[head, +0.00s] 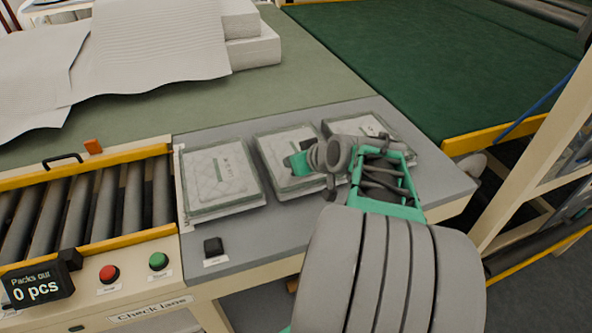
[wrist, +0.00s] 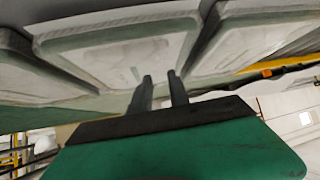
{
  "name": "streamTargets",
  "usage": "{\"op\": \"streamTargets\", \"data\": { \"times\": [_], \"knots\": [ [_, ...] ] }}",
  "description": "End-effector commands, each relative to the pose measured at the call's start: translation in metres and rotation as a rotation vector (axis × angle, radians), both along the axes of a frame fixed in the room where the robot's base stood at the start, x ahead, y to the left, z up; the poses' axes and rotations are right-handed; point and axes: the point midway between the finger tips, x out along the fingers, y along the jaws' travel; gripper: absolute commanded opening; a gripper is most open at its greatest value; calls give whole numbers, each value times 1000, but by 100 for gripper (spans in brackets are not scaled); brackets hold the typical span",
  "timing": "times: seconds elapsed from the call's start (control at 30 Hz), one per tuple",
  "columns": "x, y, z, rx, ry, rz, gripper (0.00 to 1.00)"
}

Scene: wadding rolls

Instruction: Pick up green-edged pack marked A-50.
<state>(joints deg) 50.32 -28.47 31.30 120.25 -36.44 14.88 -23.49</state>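Three flat, pale quilted packs with green edges lie side by side on the grey table top. The left pack (head: 222,180) is fully in sight. The middle pack (head: 272,150) is partly hidden by my gripper, and the right pack (head: 392,128) is partly behind my arm. Their markings are too small to read, so I cannot tell which is A-50. My gripper (head: 290,163) is over the middle pack in the head view. In the wrist view my gripper (wrist: 161,77) has two dark fingers apart with nothing held between them, in front of a pack (wrist: 105,58).
A roller conveyor (head: 85,205) with yellow rails adjoins the table (head: 300,225) at left. A black block (head: 213,247) sits at the front edge. White wadding sheets (head: 150,45) lie behind. A green belt (head: 440,60) and cream frame (head: 545,150) stand at right.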

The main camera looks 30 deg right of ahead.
Motion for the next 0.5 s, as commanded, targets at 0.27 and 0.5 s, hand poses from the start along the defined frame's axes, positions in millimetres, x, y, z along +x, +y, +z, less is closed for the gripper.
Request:
{"op": "streamTargets", "data": {
  "times": [0.27, 0.5],
  "knots": [
    [-33, -123, -20, -59, -284, -177, 22],
    [-9, -133, -26, -63, -298, -183, 22]
  ]
}}
